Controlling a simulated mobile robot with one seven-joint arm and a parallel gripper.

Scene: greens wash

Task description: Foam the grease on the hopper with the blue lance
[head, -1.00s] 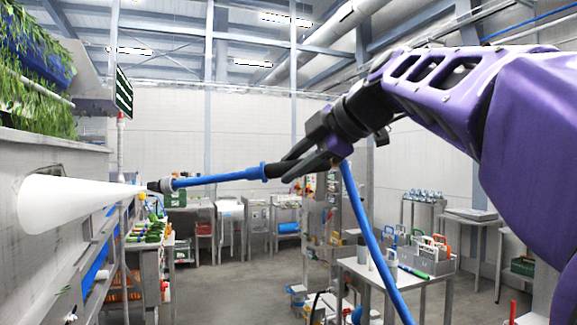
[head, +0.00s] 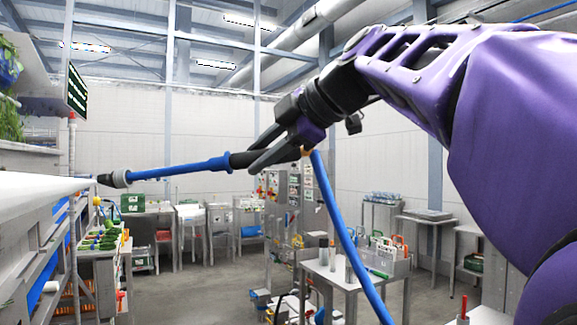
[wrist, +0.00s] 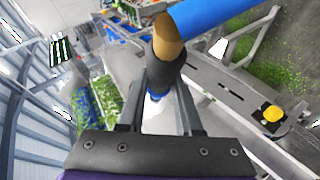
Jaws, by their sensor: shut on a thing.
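My gripper (head: 268,151) is shut on the dark handle of the blue lance (head: 185,167), in the middle of the head view. The lance points left, nearly level, and its blue hose (head: 345,230) hangs below the gripper. A white cone of spray (head: 40,190) leaves the nozzle and runs off the left edge. In the wrist view the handle (wrist: 165,68) sits between the fingers. I cannot clearly pick out the hopper; a grey steel structure (head: 30,165) stands at the far left, partly behind the spray. No grease can be made out.
Leafy greens (head: 10,120) show at the upper left. A steel table with a caddy (head: 345,275) stands right of centre. Several tables line the back wall. Some grey floor (head: 205,295) between them is clear.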

